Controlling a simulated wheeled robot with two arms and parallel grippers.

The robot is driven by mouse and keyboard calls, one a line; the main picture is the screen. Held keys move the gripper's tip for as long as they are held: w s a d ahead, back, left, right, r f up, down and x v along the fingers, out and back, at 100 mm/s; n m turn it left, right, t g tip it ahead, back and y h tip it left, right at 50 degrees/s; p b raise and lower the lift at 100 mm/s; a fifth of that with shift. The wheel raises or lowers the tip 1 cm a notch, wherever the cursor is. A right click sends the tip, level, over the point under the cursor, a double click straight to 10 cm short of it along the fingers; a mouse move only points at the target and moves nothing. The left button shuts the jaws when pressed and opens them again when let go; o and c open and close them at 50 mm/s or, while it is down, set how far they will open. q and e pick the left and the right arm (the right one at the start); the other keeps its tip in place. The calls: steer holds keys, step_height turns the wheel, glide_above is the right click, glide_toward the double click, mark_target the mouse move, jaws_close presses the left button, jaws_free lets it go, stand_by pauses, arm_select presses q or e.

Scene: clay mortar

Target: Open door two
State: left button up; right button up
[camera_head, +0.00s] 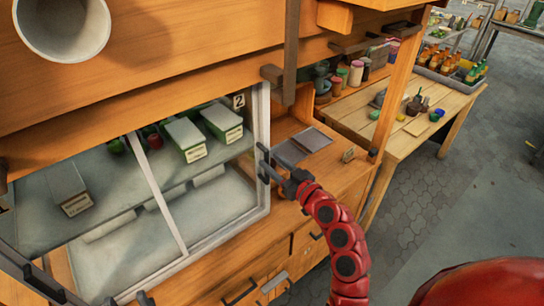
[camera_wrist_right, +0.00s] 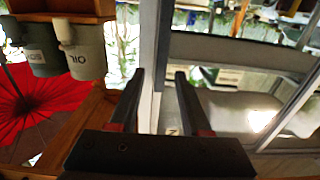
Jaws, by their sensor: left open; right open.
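Door two (camera_head: 259,130) is a pale-framed glass door of the cabinet, beside a "2" label (camera_head: 239,101). It looks closed. Its dark handle (camera_head: 263,162) is on the right side of the frame. My right gripper (camera_head: 279,176) is open right by this handle; its fingers partly overlap it, and I cannot tell whether they touch. In the right wrist view the open fingers (camera_wrist_right: 160,88) point at a pale upright frame edge (camera_wrist_right: 154,45), seen between them. A dark tip at the bottom edge appears to be my left gripper (camera_head: 145,298), mostly cut off, away from door two.
Green boxes (camera_head: 186,139) stand behind the glass. A wooden ledge with a grey tray (camera_head: 302,145) lies right of the door. A dark bracket (camera_head: 285,80) hangs above. Drawer handles (camera_head: 274,283) stick out below. A bottle-laden table (camera_head: 415,115) stands at right, with open paving (camera_head: 480,190) beside it.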

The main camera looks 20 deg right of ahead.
steer(key=shift+w+a, duration=0.2)
steer(key=shift+w, duration=0.15)
steer(key=shift+c, duration=0.3)
jaws_close()
stand_by(1.0)
